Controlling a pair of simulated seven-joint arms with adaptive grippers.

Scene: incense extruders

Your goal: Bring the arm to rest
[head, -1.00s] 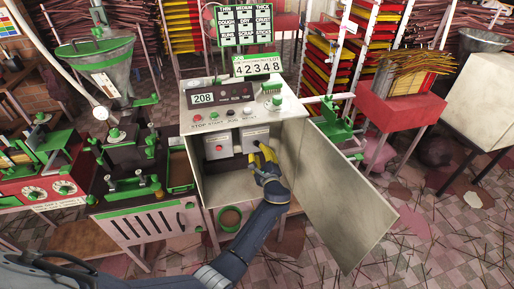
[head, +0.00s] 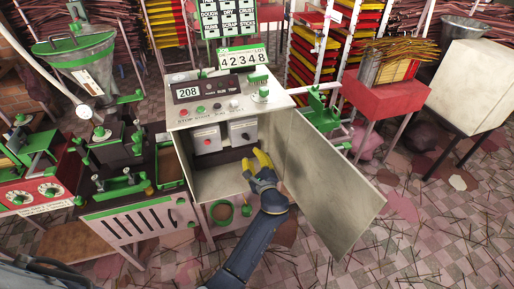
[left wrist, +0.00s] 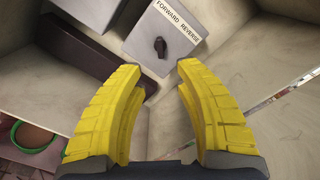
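My left gripper (head: 258,160) has yellow fingers and is at the open front of the control cabinet (head: 222,184). In the left wrist view the fingers (left wrist: 158,80) stand apart with nothing between them. Beyond the fingertips is a grey switch box (left wrist: 168,38) labelled FORWARD REVERSE, with a dark knob. In the head view this switch box (head: 243,131) hangs inside the cabinet, next to a box with a red button (head: 207,141). The gripper is apart from both boxes. My right gripper is not in view.
The cabinet door (head: 330,190) stands open to the right of my left arm. The extruder machine (head: 130,185) stands to the left. A red stand (head: 385,97) with incense sticks is at the right. The floor in front is strewn with sticks.

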